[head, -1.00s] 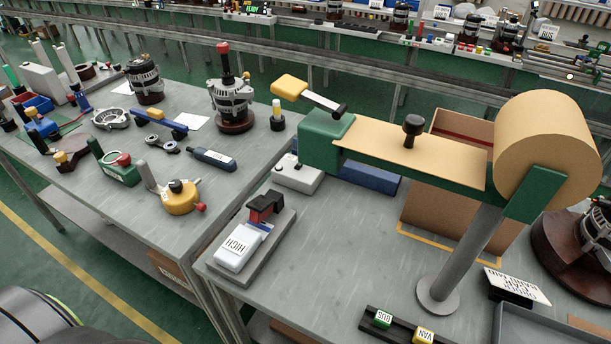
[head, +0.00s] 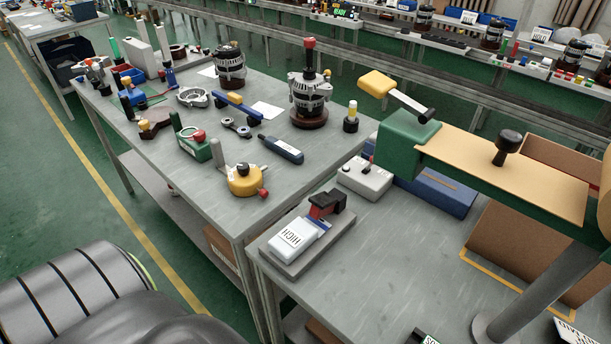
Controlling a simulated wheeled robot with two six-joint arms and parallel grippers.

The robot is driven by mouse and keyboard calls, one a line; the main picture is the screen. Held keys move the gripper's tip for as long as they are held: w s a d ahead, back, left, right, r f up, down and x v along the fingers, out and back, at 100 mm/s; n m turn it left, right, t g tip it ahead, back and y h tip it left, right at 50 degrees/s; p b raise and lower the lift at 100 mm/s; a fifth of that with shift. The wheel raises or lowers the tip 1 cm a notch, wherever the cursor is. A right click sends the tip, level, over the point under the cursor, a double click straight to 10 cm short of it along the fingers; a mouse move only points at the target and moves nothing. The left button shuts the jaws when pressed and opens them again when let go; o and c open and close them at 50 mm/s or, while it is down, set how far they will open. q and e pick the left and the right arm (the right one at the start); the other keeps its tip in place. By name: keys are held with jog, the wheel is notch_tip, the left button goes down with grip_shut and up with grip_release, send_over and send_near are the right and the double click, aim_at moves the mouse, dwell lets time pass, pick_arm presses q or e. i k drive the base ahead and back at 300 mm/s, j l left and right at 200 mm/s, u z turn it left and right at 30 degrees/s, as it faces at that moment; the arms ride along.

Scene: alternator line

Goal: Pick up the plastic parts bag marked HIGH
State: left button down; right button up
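The white plastic parts bag marked HIGH (head: 292,238) lies on a flat grey base plate (head: 321,250) near the front left corner of the right table. A red and black clamp-like piece (head: 325,204) sits at the back end of the bag, with a bit of blue beside it. I cannot tell whether the clamp grips the bag. Neither of my grippers shows in the head view.
The right table (head: 400,270) also holds a grey box (head: 364,178), a blue box (head: 437,190) and a green tape-dispenser-like stand (head: 408,138). The left table (head: 205,190) carries alternators (head: 309,97) and tools. Bare tabletop lies right of the plate.

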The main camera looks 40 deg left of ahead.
aim_at(290, 242)
jog(key=j+u, duration=0.3)
jog(key=u, duration=0.15)
jog(key=i+j+u, duration=0.1)
jog(key=j+u, duration=0.15)
jog(key=u, duration=0.15)
